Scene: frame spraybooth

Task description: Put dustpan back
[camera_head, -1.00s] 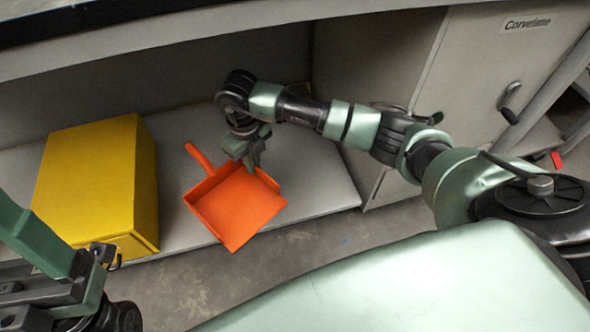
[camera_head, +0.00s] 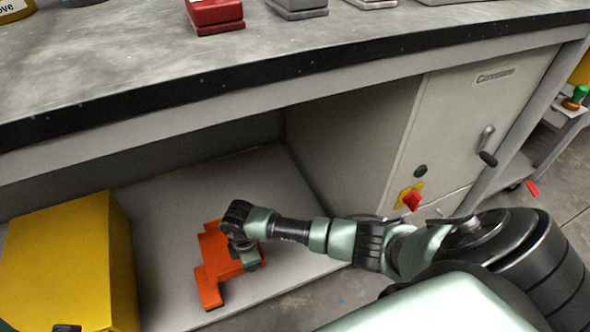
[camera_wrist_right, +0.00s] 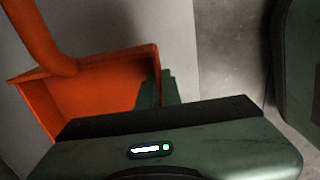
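The orange dustpan (camera_head: 207,284) is at the grey lower shelf under the bench, right of the yellow box. My right gripper (camera_head: 247,258) is at the dustpan's right side and hides part of it. In the right wrist view, the dustpan (camera_wrist_right: 95,95) shows its orange handle at the upper left, and its rim meets the green fingers of my right gripper (camera_wrist_right: 159,90), which look closed on that rim. I cannot tell whether the dustpan touches the shelf. Only a small dark tip at the bottom left edge looks like my left gripper (camera_head: 67,328); its fingers are hidden.
The yellow box (camera_head: 70,262) stands on the shelf (camera_head: 170,215) at the left. A grey cabinet (camera_head: 455,130) with a handle and a red knob (camera_head: 412,201) bounds the right. The worktop edge (camera_head: 300,65) overhangs. Bare shelf lies behind the dustpan.

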